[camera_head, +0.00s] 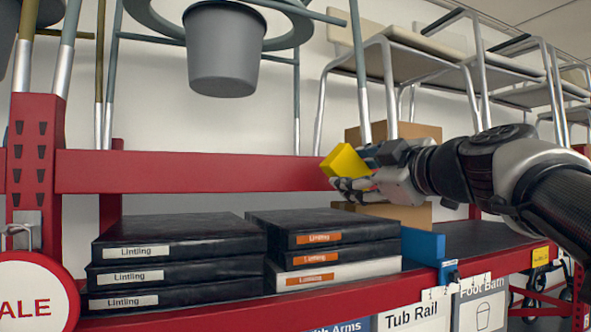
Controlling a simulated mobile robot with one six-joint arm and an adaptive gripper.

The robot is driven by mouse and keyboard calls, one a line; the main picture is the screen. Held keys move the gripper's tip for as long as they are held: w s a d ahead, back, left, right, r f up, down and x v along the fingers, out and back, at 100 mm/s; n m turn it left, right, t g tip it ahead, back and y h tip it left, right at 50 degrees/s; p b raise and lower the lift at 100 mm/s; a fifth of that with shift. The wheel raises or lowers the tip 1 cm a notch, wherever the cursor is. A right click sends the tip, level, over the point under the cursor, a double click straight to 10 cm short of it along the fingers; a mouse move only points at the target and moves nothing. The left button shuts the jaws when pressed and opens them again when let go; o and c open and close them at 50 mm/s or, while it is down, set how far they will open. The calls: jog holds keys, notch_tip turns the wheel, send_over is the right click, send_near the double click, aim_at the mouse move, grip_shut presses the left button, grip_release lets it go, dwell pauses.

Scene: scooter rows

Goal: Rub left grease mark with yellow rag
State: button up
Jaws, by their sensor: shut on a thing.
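My gripper (355,180) is shut on a yellow rag (343,163), which shows as a folded, blocky piece at the fingertips. The gripper reaches in from the right, in front of the red upper shelf beam (200,172). The rag is close to the right part of this beam; I cannot tell whether it touches it. No grease mark can be made out on the visible surfaces.
Stacked black boxes labelled Lintling (180,237) and a second stack (320,231) fill the lower shelf. A blue divider (424,246) stands right of them. Cardboard boxes (420,131) are behind my gripper. Metal-legged seats and a grey bucket (224,50) are above.

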jog(key=shift+p+x, duration=1.65)
jog(key=shift+x, duration=1.25)
jog(key=shift+f, duration=0.1)
jog(key=shift+x, duration=1.1)
jog(key=shift+d, duration=0.15)
jog(key=shift+w+d+b, duration=0.25)
jog(key=shift+d+b, duration=0.25)
jog(key=shift+d, duration=0.45)
jog(key=shift+w+d+b, duration=0.3)
jog(key=shift+d+b, duration=0.2)
jog(key=shift+d, duration=0.45)
jog(key=shift+w+d+f+b, duration=0.1)
jog(key=shift+w+d, duration=0.25)
jog(key=shift+d, duration=0.7)
jog(key=shift+w+d+r+b, duration=0.15)
jog(key=shift+w+d, duration=0.25)
jog(key=shift+d, duration=0.65)
jog(key=shift+w+d+f+b, duration=0.15)
jog(key=shift+w+d, duration=0.2)
jog(key=shift+d, duration=0.7)
jog(key=shift+a, duration=0.15)
